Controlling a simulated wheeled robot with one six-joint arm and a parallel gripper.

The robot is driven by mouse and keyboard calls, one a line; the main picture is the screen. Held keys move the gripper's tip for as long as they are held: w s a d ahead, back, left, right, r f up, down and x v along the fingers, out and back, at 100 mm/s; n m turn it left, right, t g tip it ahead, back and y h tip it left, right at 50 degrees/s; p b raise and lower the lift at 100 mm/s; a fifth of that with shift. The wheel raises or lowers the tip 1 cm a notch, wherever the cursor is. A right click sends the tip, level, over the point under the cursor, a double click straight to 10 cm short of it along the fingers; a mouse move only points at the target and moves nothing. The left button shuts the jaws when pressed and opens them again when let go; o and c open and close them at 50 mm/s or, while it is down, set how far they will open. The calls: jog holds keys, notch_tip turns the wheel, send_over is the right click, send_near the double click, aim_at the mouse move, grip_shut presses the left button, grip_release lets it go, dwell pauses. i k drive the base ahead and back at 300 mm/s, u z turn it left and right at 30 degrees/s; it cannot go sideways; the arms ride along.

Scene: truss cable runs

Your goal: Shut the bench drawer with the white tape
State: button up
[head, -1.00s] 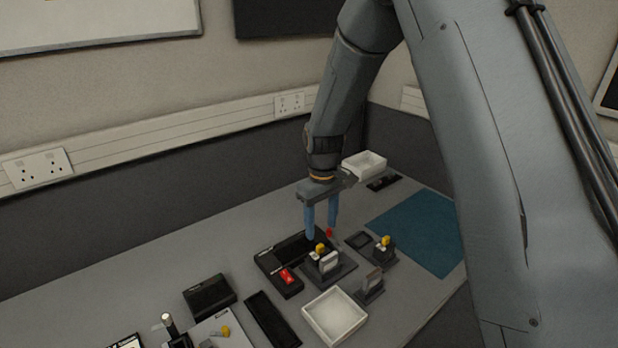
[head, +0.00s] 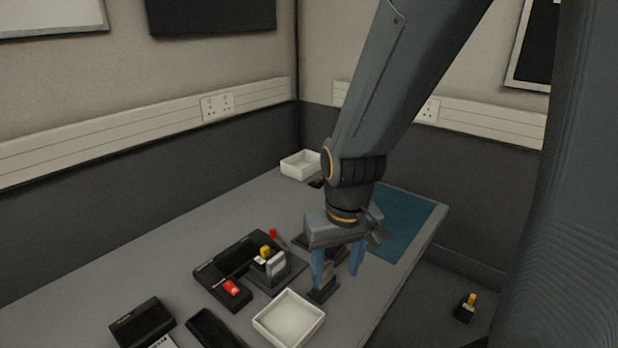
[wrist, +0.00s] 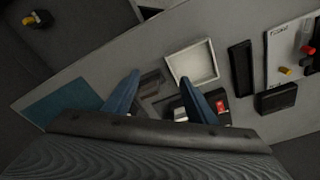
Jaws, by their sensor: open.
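My gripper (head: 338,278) is open, its two blue fingers pointing down over the bench (head: 190,222) near its front edge, right of the white square tray. In the wrist view my gripper (wrist: 157,82) is empty, with its fingers apart over the bench and a dark block partly seen between them. No drawer or white tape can be made out in the head view; the bench front is hidden there. In the wrist view a dark shape with a pale edge (wrist: 146,9) shows beyond the bench edge at the top; I cannot tell whether it is a drawer.
A white square tray (head: 289,318) stands near the front edge. Behind it are a block with a yellow knob (head: 265,252) and a red switch (head: 231,287). A blue mat (head: 405,222) lies at the right end. Another yellow-knobbed block (head: 465,308) sits lower, off the bench.

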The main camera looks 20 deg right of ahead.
aim_at(423, 314)
jog(key=u, duration=1.1)
jog(key=k, duration=1.9)
jog(key=z, duration=1.5)
jog(key=i, duration=1)
jog(key=z, duration=0.55)
jog(key=k, duration=0.35)
jog(key=u, duration=0.45)
jog(key=i, duration=0.25)
jog(key=z, duration=0.15)
